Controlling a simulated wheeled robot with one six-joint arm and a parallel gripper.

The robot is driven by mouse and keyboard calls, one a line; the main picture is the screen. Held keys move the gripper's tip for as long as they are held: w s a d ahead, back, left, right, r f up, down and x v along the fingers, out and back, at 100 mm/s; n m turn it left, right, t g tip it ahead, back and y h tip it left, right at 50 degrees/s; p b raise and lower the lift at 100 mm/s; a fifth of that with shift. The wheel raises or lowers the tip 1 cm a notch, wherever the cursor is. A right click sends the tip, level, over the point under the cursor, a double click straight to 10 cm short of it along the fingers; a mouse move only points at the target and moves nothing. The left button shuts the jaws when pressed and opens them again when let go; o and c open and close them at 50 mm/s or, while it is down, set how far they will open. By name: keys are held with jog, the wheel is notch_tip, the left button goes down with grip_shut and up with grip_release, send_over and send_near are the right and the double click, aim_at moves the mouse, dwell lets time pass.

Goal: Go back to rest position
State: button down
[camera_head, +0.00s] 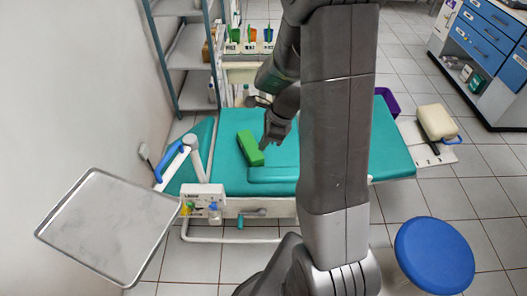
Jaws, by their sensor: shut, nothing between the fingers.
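A green block (250,148) lies tilted on the teal surface just left of my gripper. My own arm links cover part of the surface at the centre right.
An empty metal tray (108,228) stands at the front left. A blue round stool (434,255) is at the front right. A grey shelf (186,50) stands at the back left, and a blue-drawer cabinet (485,45) at the back right.

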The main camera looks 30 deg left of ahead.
jog(key=shift+r, duration=0.8)
jog(key=b, duration=0.2)
send_near(261, 173)
jog(key=x, duration=0.5)
jog(key=shift+s+a+f, duration=0.1)
jog(key=shift+s+a, duration=0.05)
jog(key=shift+a, duration=0.3)
jog(key=shift+d+f+b, duration=0.15)
jog(key=shift+f+b, duration=0.55)
jog(key=shift+f, duration=0.1)
